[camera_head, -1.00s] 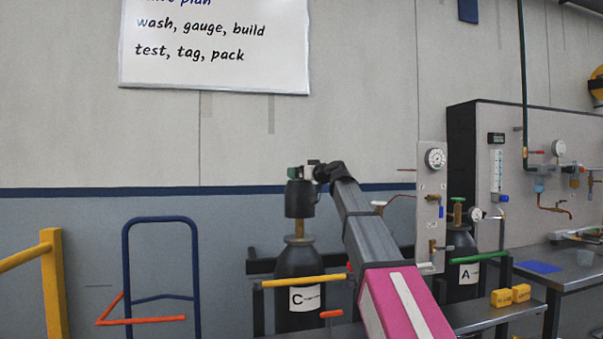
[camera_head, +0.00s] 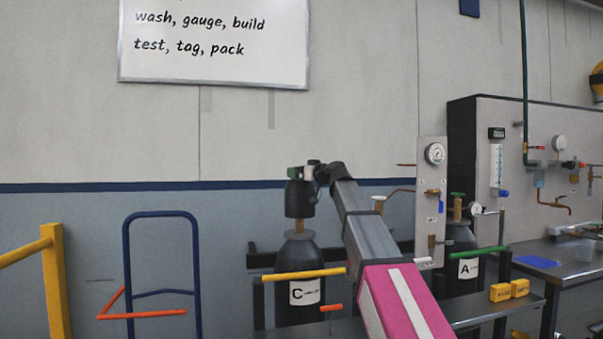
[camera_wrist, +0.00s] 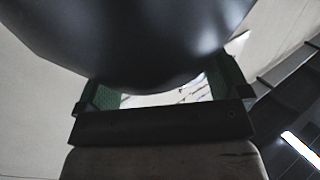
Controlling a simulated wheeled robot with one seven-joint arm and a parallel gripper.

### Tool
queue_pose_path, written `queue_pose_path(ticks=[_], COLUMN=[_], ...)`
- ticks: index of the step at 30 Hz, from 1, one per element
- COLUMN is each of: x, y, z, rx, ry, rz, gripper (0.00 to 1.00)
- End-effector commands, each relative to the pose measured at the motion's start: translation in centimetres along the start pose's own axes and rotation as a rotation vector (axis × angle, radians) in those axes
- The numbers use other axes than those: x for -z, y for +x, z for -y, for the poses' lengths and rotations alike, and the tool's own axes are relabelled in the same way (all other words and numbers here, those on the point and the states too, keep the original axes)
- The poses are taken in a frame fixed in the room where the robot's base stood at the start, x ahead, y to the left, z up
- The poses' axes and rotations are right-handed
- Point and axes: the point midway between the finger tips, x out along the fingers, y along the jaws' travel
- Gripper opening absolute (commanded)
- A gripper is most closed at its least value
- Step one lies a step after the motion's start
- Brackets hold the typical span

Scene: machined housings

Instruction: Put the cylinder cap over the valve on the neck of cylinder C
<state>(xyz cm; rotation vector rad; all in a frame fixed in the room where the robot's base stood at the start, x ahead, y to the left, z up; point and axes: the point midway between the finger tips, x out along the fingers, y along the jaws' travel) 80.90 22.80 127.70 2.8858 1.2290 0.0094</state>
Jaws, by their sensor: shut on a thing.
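Cylinder C (camera_head: 298,265) is a black bottle with a white C label, standing upright in a rack. The cylinder cap (camera_head: 299,200) is a dark, upright cup above its neck. Part of the brass valve (camera_head: 300,226) shows between the cap's lower rim and the shoulder; its upper part is hidden by or behind the cap. I cannot tell whether they touch. In the wrist view, the cap's dark rounded body (camera_wrist: 150,45) fills the top, between the green finger pads.
A yellow bar (camera_head: 303,274) crosses in front of cylinder C. A blue hand-truck frame (camera_head: 128,270) and a yellow rail (camera_head: 54,280) are on the left.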

Motion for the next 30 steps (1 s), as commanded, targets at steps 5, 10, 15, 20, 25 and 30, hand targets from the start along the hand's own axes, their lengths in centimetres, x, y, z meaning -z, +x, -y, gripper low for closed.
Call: queue_pose_path(ticks=[5, 10, 15, 20, 25, 30], x=[-0.3, -0.7, -1.1, -1.4, -1.7, -2.0], y=[0.0, 0.0, 0.0, 0.0, 0.0, 0.0], z=[0.0, 0.0, 0.0, 0.0, 0.0, 0.0], rx=[-0.001, -0.001, -0.001, -0.001, -0.001, -0.001], ry=[0.001, 0.001, 0.0, 0.0, 0.0, 0.0], rz=[-0.002, -0.001, -0.001, -0.001, -0.001, -0.001], gripper=[0.3, 0.3, 0.3, 0.3, 0.3, 0.3])
